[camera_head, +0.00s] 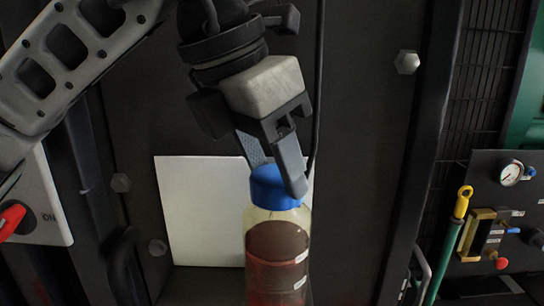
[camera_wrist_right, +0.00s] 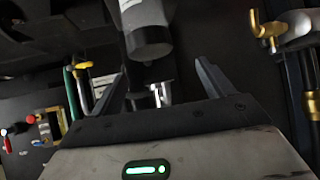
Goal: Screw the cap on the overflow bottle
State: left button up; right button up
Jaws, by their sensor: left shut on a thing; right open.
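The overflow bottle (camera_head: 276,262) stands upright in the lower middle of the head view, clear-walled with dark reddish liquid inside. Its blue cap (camera_head: 272,190) sits at the top of the neck; how far it is threaded I cannot tell. My left gripper (camera_head: 274,170) comes down from above and is shut on the blue cap, one finger in front at the right, the other partly hidden behind it. My right gripper (camera_wrist_right: 163,85) shows in the right wrist view, its two fingers wide apart with nothing held between them.
A white panel (camera_head: 195,210) is behind the bottle. A gauge panel (camera_head: 490,185) with a yellow-and-green handle (camera_head: 460,215) is at the right. A red switch (camera_head: 12,220) is at the left. In the right wrist view, a grey cylinder (camera_wrist_right: 148,35) hangs ahead, near brass fittings (camera_wrist_right: 268,30).

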pick_arm(q)
jog(key=shift+m+g+h, duration=0.3)
jog(key=shift+m+g, duration=0.1)
jog(key=shift+m, duration=0.7)
pick_arm(e)
jog(key=shift+r, duration=0.25)
jog(key=shift+r, duration=0.1)
pick_arm(q)
jog(key=shift+w+a+r+m+g+p, duration=0.1)
jog(key=shift+m+g+p, duration=0.15)
jog(key=shift+m+p, duration=0.3)
jog(key=shift+w+m+g+p, duration=0.1)
jog(key=shift+m+g+p, duration=0.2)
jog(key=shift+m, duration=0.35)
pick_arm(e)
jog(key=shift+r, duration=0.6)
pick_arm(q)
jog(key=shift+m, duration=0.6)
pick_arm(e)
jog(key=shift+r, duration=0.25)
pick_arm(q)
jog(key=shift+m+g+p, duration=0.3)
jog(key=shift+m+g, duration=0.05)
jog(key=shift+m, duration=0.15)
pick_arm(e)
jog(key=shift+r, duration=0.1)
